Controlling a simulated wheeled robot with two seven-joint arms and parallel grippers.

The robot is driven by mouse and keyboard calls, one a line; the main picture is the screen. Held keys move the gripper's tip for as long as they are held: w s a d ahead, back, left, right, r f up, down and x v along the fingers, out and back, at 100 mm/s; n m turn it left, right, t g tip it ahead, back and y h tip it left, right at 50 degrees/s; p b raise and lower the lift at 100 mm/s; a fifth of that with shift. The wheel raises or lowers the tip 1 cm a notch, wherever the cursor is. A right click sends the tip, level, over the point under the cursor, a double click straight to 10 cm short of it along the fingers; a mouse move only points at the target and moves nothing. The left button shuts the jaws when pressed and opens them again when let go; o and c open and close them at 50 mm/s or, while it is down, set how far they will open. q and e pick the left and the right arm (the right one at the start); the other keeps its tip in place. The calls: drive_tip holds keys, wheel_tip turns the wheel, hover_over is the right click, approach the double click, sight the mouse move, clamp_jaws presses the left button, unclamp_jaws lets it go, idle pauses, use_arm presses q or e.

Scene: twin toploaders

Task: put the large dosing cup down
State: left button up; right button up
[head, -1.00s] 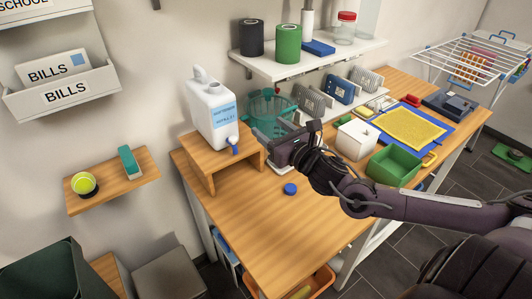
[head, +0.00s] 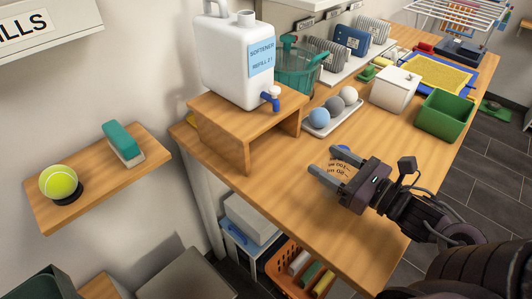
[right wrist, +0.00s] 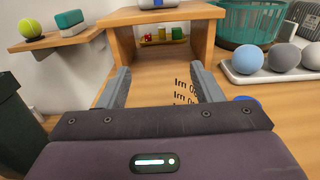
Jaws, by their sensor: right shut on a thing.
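The large dosing cup (head: 338,168) is clear and almost invisible; mainly its dark printed marks show, also in the right wrist view (right wrist: 183,92). My right gripper (head: 323,160) is shut on it, one finger on each side, over the front part of the wooden table (head: 310,215). In the right wrist view the fingers (right wrist: 160,70) stand wide apart around the cup. I cannot tell whether the cup's base touches the table. My left gripper is not in view.
A white softener canister (head: 225,65) with a blue tap (head: 270,98) stands on a wooden stand (head: 240,118). A tray of balls (head: 333,125) lies behind the gripper. A blue disc (right wrist: 248,103) lies beside the right finger. The table's front left is clear.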

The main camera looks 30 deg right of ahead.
drive_tip(key=shift+w+a, duration=0.15)
drive_tip(key=shift+w, duration=0.05)
drive_tip(key=shift+x, duration=1.05)
drive_tip(key=b+x, duration=0.1)
drive_tip(key=x, duration=0.4)
drive_tip(key=shift+w, duration=0.15)
drive_tip(key=b+x, duration=0.1)
drive_tip(key=x, duration=0.4)
drive_tip(key=shift+w+a, duration=0.1)
drive_tip(key=shift+w, duration=0.4)
drive_tip(key=shift+w+a, duration=0.15)
drive_tip(key=shift+w, duration=0.4)
drive_tip(key=shift+x, duration=1.2)
drive_tip(key=shift+f, duration=0.75)
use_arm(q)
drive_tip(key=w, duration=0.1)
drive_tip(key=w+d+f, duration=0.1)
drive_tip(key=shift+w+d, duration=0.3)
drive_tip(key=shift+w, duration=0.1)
